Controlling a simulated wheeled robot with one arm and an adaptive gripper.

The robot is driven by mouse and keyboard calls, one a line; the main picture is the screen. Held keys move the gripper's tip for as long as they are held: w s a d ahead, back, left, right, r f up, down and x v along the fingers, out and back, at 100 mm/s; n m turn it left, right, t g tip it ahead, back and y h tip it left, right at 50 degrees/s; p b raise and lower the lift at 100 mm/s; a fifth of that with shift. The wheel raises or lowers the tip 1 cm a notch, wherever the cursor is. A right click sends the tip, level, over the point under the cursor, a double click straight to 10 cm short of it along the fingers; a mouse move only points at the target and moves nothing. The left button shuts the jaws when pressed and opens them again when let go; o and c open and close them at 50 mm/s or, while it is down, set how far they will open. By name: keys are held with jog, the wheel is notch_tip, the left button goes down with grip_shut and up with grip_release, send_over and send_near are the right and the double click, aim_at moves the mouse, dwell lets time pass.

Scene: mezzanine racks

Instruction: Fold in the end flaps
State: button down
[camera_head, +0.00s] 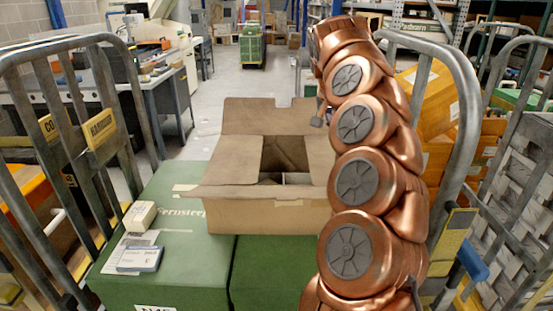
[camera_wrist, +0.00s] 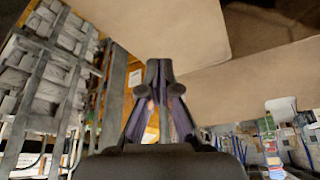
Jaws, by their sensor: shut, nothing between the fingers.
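An open cardboard box (camera_head: 270,215) stands on green boxes in the head view. Its back flap (camera_head: 250,117) stands up, and its front flap (camera_head: 235,191) sticks out towards me. The left end flap (camera_head: 230,158) appears to lie inward over the opening. A right panel (camera_head: 320,158) also appears to lie inward, partly hidden by my arm. A dark gap shows between them. My gripper (camera_head: 318,121) is mostly hidden behind my arm, above the box's right side. In the wrist view my gripper (camera_wrist: 160,68) is shut and empty, close to cardboard panels (camera_wrist: 245,85); contact is unclear.
Green boxes (camera_head: 175,260) bear a small cream box (camera_head: 140,216) and a blue-white packet (camera_head: 139,259). Metal cage rails stand at the left (camera_head: 135,90) and right (camera_head: 470,110). Orange boxes (camera_head: 425,95) are behind my arm. Open floor (camera_head: 235,80) lies beyond.

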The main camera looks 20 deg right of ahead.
notch_tip(320, 180, up, 8)
jog(key=p, duration=0.4)
jog(key=shift+f, duration=0.15)
dwell(0.4)
